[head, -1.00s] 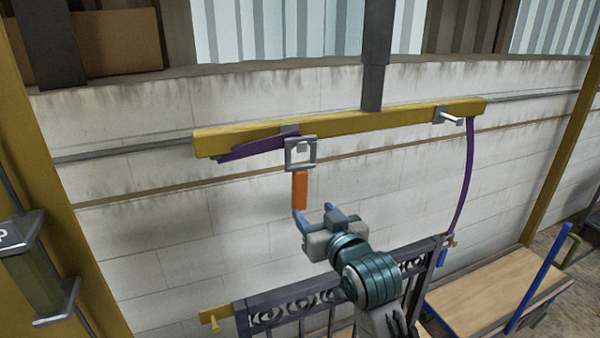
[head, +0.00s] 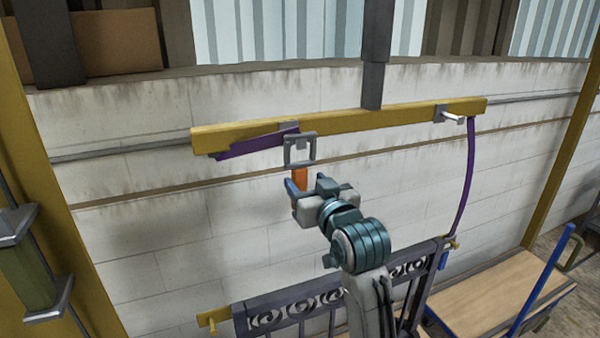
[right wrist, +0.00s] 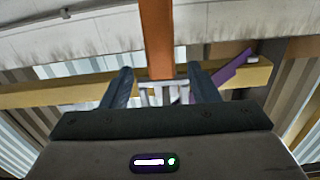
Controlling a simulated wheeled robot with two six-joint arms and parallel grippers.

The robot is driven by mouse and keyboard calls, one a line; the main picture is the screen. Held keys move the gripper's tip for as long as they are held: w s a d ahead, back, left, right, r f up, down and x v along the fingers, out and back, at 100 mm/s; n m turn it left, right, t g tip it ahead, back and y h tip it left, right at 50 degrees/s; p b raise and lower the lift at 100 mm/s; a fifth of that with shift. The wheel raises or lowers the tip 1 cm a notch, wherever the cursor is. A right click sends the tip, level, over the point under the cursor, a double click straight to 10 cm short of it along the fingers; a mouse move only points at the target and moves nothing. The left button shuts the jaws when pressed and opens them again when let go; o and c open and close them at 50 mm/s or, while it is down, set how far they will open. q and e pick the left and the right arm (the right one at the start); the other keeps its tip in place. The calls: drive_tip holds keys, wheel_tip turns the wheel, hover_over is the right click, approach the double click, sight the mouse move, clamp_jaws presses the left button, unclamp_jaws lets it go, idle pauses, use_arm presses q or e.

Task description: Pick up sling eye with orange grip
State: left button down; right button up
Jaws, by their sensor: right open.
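The sling eye (head: 300,149) is a grey square frame with an orange grip (head: 300,176) hanging below it, at the left part of the yellow beam (head: 340,123). A purple sling (head: 250,146) lies slack along the beam beside the eye. My right gripper (head: 306,186) is open at the orange grip's lower part, which it partly hides. In the right wrist view the orange grip (right wrist: 157,40) lines up between the two spread fingers, with the grey eye (right wrist: 165,92) beyond; I cannot tell whether either finger touches it. My left gripper is not in view.
A second purple sling (head: 467,180) hangs from the beam's right end, near a white peg (head: 454,120). A dark scrolled gate (head: 300,312) stands below. A wooden-topped trolley (head: 490,290) is at the lower right. A pale block wall (head: 180,230) stands behind.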

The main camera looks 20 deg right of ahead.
sight(301, 177)
drive_tip(key=w+p, duration=0.2)
drive_tip(key=w, duration=0.1)
drive_tip(key=shift+w+a, duration=0.1)
drive_tip(key=shift+w, duration=0.25)
drive_tip(key=shift+w+f, duration=0.15)
drive_tip(key=shift+w, duration=0.2)
drive_tip(key=shift+c, duration=0.4)
drive_tip(key=shift+s, duration=0.1)
drive_tip(key=c, duration=1.1)
clamp_jaws()
